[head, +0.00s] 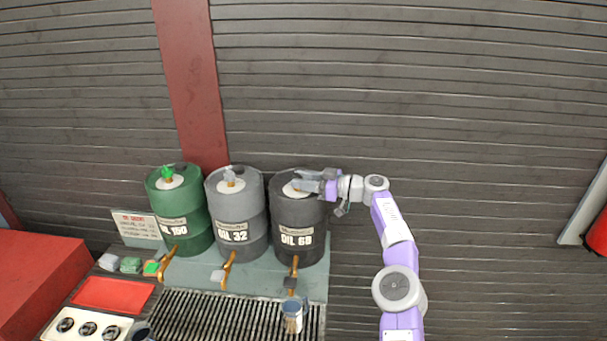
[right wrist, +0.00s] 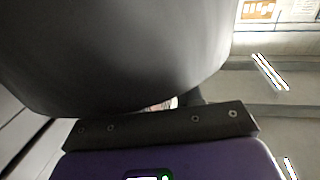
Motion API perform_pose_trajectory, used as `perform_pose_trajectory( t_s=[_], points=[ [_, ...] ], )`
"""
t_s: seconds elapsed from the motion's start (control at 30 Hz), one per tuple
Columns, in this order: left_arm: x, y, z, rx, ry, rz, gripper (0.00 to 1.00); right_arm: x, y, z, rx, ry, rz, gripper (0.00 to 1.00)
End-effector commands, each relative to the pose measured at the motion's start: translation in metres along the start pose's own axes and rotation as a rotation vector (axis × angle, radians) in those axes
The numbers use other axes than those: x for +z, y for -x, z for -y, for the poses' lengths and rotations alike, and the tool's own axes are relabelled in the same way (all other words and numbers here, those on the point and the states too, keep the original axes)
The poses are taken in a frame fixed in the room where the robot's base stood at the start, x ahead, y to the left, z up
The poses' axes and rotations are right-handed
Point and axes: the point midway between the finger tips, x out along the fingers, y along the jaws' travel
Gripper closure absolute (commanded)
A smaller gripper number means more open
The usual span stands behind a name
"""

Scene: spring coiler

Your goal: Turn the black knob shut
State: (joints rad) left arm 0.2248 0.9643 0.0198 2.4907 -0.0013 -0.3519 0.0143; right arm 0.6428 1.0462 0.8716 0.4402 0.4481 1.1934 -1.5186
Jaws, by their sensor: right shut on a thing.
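The black drum marked OIL 68 (head: 298,220) stands at the right of three drums in the head view. My right gripper (head: 300,184) reaches in from the right over its top, at the pale round plate where the other drums carry their knobs. It is shut on the black knob, which the fingers hide, so I cannot tell how far it is turned. In the right wrist view a large dark curved surface (right wrist: 120,50) fills the upper left, above the gripper's dark bar. The black drum's tap (head: 294,267) hangs at its lower front. My left gripper is not in view.
A grey drum OIL 32 (head: 237,212) with a grey knob (head: 230,175) and a green drum (head: 181,212) with a green knob (head: 167,173) stand to the left. A can (head: 292,317) stands on the grate (head: 220,320) below the black drum's tap. A red tray (head: 112,294) lies front left.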

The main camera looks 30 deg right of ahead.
Motion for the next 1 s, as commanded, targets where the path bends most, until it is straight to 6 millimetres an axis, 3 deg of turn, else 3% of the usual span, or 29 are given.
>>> perform_pose_trajectory(
  t_s=[0.47,0.5,0.63,1.0],
  points=[
    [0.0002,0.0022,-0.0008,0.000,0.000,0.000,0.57,-0.0017,-0.0006,0.0004,-0.005,0.001,-0.004,0.95],
    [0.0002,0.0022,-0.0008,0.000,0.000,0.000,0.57,-0.0017,-0.0006,0.0004,-0.005,0.001,-0.004,0.59],
    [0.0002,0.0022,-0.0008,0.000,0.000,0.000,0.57,-0.0013,-0.0005,0.0003,-0.006,0.001,-0.003,0.39],
    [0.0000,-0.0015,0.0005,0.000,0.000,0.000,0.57,0.0004,0.0075,-0.0003,-0.004,0.001,-0.001,0.39]
  ],
)
